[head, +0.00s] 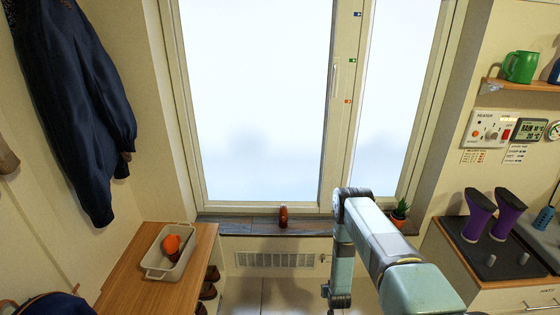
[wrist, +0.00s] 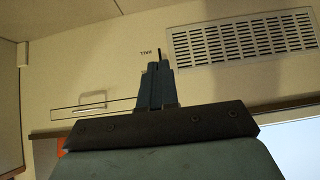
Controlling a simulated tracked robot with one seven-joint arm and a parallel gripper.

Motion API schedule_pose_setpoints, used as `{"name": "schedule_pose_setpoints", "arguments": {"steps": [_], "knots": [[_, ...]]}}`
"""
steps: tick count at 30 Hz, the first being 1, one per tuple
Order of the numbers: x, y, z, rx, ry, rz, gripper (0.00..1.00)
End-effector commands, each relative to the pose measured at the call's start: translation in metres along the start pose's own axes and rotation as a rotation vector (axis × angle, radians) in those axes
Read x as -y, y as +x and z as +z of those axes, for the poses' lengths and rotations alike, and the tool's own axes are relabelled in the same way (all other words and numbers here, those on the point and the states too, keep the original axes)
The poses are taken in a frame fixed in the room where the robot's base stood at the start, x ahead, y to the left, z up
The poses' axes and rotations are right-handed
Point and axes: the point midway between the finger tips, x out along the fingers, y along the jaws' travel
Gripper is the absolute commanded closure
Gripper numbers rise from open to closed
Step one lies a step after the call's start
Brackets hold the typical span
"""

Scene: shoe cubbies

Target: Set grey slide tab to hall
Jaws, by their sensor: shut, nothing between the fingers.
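My gripper (wrist: 158,68) is shut and empty, with its fingers pointing at the cream wall panel in the wrist view. A small upside-down label, apparently HALL (wrist: 149,52), is on the panel just left of the fingertips. A thin outlined strip with a pale bar (wrist: 89,106) runs left from the fingers. I cannot make out the grey slide tab for certain; the fingers may hide it. In the head view, my gripper (head: 336,296) hangs low below the window sill, right of the vent grille (head: 275,260).
The vent grille also shows in the wrist view (wrist: 245,40), right of the fingers. A brown bottle-like object (head: 283,216) and a potted plant (head: 399,214) stand on the sill. A bench (head: 122,285) with a tray (head: 152,273) is at left; purple boots (head: 508,216) are at right.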

Motion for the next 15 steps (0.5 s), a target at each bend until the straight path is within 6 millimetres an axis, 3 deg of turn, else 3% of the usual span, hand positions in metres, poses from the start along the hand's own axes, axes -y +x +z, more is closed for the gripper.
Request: {"name": "schedule_pose_setpoints", "arguments": {"steps": [1, 8, 15], "knots": [[-0.001, 0.0, -0.016, -0.009, 0.0, 0.001, 1.0], [0.008, -0.005, -0.051, 0.0, -0.007, -0.005, 1.0], [0.01, -0.015, -0.101, 0.009, -0.008, -0.005, 1.0]]}}
